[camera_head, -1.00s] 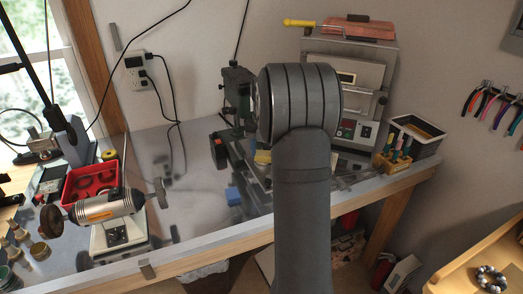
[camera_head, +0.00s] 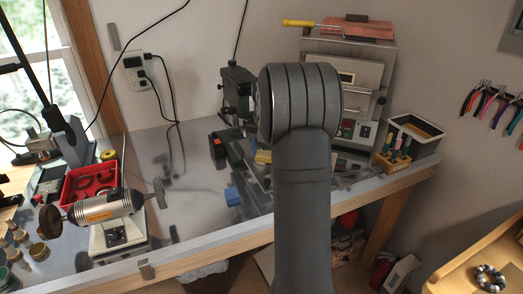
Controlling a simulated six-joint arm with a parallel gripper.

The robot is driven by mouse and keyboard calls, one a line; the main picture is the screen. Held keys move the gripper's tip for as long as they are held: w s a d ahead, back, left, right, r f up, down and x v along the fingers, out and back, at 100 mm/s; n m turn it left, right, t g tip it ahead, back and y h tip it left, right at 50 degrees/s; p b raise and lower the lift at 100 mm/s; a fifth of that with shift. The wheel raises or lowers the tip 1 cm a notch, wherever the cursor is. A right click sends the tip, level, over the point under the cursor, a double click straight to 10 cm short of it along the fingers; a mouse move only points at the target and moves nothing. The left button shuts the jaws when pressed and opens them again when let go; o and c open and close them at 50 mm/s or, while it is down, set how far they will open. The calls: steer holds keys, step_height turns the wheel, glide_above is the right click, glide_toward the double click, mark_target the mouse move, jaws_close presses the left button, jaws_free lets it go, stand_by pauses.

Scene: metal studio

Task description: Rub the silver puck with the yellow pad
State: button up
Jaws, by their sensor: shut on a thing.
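My own arm stands in the middle of the view and covers much of the bench behind it. My gripper is hidden behind the arm, so its jaws do not show. A small yellow patch (camera_head: 263,157) shows just left of my arm on the bench. It may be the yellow pad, but it is too small and too covered to be sure. I cannot make out the silver puck; it may lie behind my arm.
A kiln (camera_head: 345,85), a tool holder (camera_head: 394,160) and a dark bin (camera_head: 417,140) stand right. A polishing motor (camera_head: 105,207) and red tray (camera_head: 90,183) are at left.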

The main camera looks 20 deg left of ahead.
steer(key=shift+s+a, duration=0.2)
steer(key=shift+a, duration=0.65)
steer(key=shift+w+d, duration=0.2)
steer(key=shift+d, duration=0.7)
stand_by(0.9)
step_height(320, 180, up, 9)
stand_by(0.9)
stand_by(0.4)
